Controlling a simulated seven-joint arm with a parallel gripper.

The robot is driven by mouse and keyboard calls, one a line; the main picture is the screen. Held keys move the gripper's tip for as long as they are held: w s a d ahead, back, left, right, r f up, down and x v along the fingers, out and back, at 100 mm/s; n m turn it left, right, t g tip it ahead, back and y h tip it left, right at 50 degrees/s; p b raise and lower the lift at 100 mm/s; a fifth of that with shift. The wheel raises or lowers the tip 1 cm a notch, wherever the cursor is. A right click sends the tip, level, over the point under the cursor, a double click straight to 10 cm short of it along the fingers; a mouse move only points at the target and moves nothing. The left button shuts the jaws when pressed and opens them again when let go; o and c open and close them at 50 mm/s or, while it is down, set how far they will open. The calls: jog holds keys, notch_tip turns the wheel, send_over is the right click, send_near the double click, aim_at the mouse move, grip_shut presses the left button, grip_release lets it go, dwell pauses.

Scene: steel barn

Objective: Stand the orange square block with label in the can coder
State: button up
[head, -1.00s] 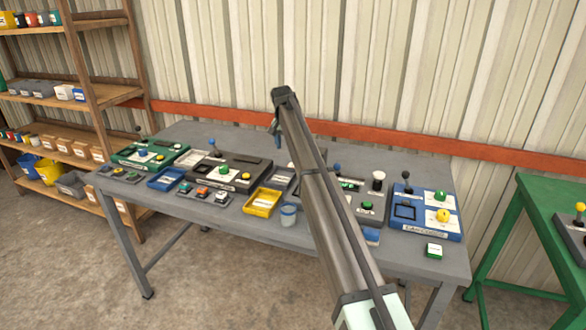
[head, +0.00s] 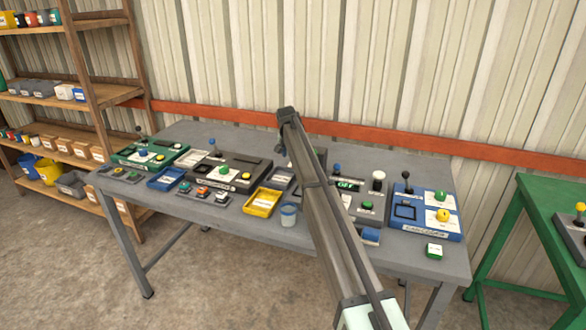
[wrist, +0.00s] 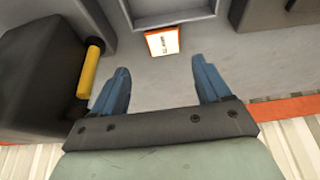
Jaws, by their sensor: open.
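The orange square block (wrist: 163,42) with a white printed label lies on the grey table in the wrist view, beyond and between my fingertips. My gripper (wrist: 160,72) is open, with its two blue fingers apart and nothing between them. I cannot make out the block in the head view. In the head view my arm hides most of my gripper.
In the wrist view, a dark box with a yellow cylinder (wrist: 90,68) stands left of my fingers. A grey tray (wrist: 110,14) and another dark box (wrist: 275,14) lie beyond the block. A yellow tray (head: 262,203) and blue cup (head: 288,215) stand near the table's front edge.

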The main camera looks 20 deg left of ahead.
jog(key=shift+a+x, duration=0.2)
jog(key=shift+x, duration=1.15)
jog(key=shift+a+x, duration=0.15)
jog(key=shift+x, duration=1.25)
jog(key=shift+s, duration=0.15)
jog(key=shift+c, duration=0.2)
jog(key=c, duration=1.2)
jog(key=shift+r, duration=0.15)
